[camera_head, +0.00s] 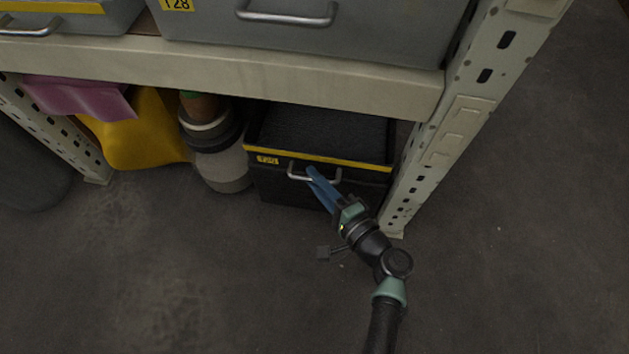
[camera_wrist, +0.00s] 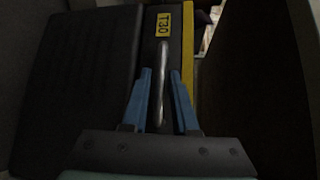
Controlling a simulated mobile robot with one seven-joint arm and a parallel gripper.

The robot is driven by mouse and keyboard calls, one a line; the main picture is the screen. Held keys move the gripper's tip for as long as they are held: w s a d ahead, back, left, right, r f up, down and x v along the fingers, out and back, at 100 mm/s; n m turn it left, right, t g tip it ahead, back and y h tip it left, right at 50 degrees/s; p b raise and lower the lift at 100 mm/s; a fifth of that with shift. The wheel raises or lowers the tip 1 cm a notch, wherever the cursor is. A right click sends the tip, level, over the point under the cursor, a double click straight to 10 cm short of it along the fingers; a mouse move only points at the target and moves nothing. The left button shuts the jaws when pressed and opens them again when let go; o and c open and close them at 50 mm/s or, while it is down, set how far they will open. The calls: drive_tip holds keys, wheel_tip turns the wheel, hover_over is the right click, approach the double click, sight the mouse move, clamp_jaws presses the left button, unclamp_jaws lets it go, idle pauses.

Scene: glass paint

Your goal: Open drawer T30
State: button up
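Drawer T30 (camera_head: 258,187) is a black bin with a yellow strip along its front top edge, at floor level under the shelf in the head view. Its T30 label (camera_wrist: 163,25) is readable in the wrist view. A metal bar handle (camera_head: 299,177) is on its front; it also shows in the wrist view (camera_wrist: 161,85). My gripper (camera_head: 314,177) is at the handle. In the wrist view its blue fingers (camera_wrist: 160,80) stand on either side of the handle, with gaps visible, so it looks open around the bar. The front of the drawer is partly hidden by my fingers.
A pale metal shelf beam (camera_head: 230,72) runs above the drawer, and a perforated post (camera_head: 432,150) stands close on its right. A grey canister (camera_head: 222,168) stands left of it, beside yellow cloth (camera_head: 140,130). The floor in front is clear.

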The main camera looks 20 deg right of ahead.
drive_tip(key=shift+w, duration=0.4)
clamp_jaws()
idle(1.2)
